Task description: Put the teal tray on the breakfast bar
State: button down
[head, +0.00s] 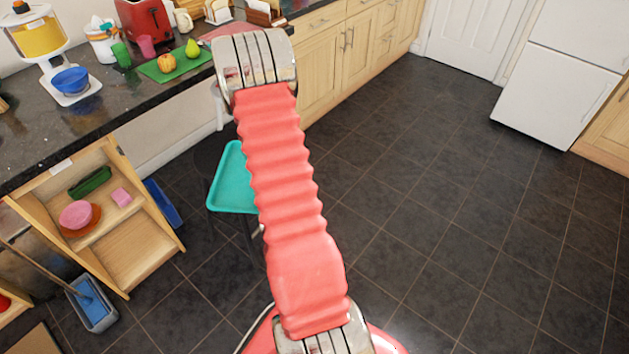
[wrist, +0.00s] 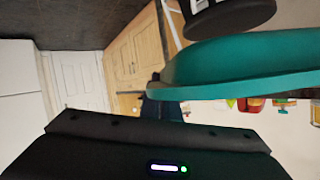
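The teal tray (head: 232,180) shows in the head view just left of my arm, which hides its right part. It is above the dark floor, close to a black round stool seat (head: 210,150). The tray (wrist: 240,65) is large and very near in the wrist view, seen almost edge-on. My gripper (wrist: 158,128) shows as a dark body along the bottom of the wrist view; I cannot make out its fingers or whether they hold the tray. The gripper is hidden in the head view. A dark granite counter (head: 95,115), possibly the breakfast bar, runs along the left.
An open wooden shelf unit (head: 140,255) and a mop bucket (head: 93,305) are lower left. The floor to the right is clear.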

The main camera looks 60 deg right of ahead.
aim_at(234, 185)
jog(key=w+a+r+n+t+y, duration=0.1)
jog(key=w+a+r, duration=0.1)
jog(key=w+a, duration=0.1)
jog(key=w+a+r+n+t+y, duration=0.1)
jog(key=w+a, duration=0.2)
jog(key=w, duration=0.1)
jog(key=w+a+r+n+t+y, duration=0.1)
jog(key=w+a+r, duration=0.1)
jog(key=w+a, duration=0.2)
jog(key=shift+w+r+n, duration=0.15)
jog(key=shift+r+n, duration=0.15)
jog(key=shift+n, duration=0.1)
jog(key=w+a+r+n+t+y, duration=0.1)
jog(key=w+a+r+n+y, duration=0.1)
jog(key=a, duration=0.8)
jog(key=w+a+r+n+t+y, duration=0.1)
jog(key=w+a+r+n+y, duration=0.2)
jog(key=a, duration=0.7)
jog(key=w+a+r+n+t+y, duration=0.1)
jog(key=w+a+r+n+y, duration=0.1)
jog(key=w+a+r, duration=0.4)
jog(key=a+r+y, duration=0.1)
jog(key=a+r, duration=0.2)
jog(key=a, duration=0.2)
jog(key=shift+n, duration=0.4)
jog(key=shift+w+a, duration=0.1)
jog(key=shift+w, duration=0.05)
